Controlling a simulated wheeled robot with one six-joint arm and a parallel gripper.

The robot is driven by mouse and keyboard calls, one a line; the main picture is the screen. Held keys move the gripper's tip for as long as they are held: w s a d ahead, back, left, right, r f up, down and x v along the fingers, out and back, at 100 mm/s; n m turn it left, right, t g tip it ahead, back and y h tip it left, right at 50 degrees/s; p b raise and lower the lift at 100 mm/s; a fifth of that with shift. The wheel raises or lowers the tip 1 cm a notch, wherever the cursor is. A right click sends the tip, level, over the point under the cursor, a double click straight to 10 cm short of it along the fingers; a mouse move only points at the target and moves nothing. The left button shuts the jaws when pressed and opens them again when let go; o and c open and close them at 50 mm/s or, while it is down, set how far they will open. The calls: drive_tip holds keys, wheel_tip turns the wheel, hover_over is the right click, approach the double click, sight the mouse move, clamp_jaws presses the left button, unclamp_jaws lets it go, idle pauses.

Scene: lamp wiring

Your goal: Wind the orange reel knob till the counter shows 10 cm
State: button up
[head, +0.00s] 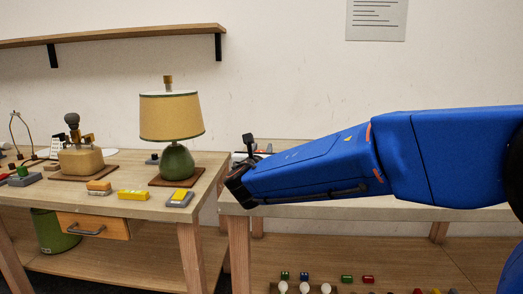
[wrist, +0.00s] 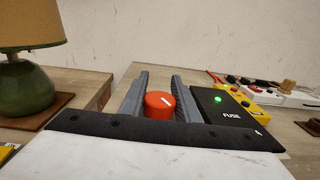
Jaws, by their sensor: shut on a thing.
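The orange reel knob (wrist: 160,104) is between the two grey fingers of my gripper (wrist: 160,84) in the wrist view. A short white mark on its top slants down to the right. My gripper is shut on the knob. In the head view my gripper (head: 236,186) is at the left end of the right-hand table, and my blue arm hides the knob there. I cannot see the counter or its reading in either view.
A black fuse box (wrist: 224,106) with a lit green light is just right of the fingers. Yellow and white devices (wrist: 262,91) stand beyond it. A green lamp (head: 177,160) stands on the left-hand table (head: 130,207). A narrow gap separates the tables.

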drive_tip(key=m+h, duration=0.2)
drive_tip(key=h, duration=0.1)
drive_tip(key=shift+d+g, duration=0.2)
drive_tip(key=shift+g, duration=0.1)
drive_tip(key=shift+s+d+m+g+h, duration=0.1)
drive_tip(key=shift+d+m+g+h, duration=0.2)
drive_tip(key=shift+m+h, duration=0.45)
drive_tip(key=shift+s+d+m+g+h, duration=0.1)
drive_tip(key=shift+d+m+g+h, duration=0.25)
drive_tip(key=shift+h, duration=0.7)
drive_tip(key=shift+a, duration=0.15)
drive_tip(key=o, duration=1)
drive_tip(key=shift+o, duration=0.2)
drive_tip(key=v, duration=1.7)
drive_tip(key=shift+s+a, duration=0.15)
drive_tip(key=shift+a, duration=0.05)
drive_tip(key=shift+f, duration=0.1)
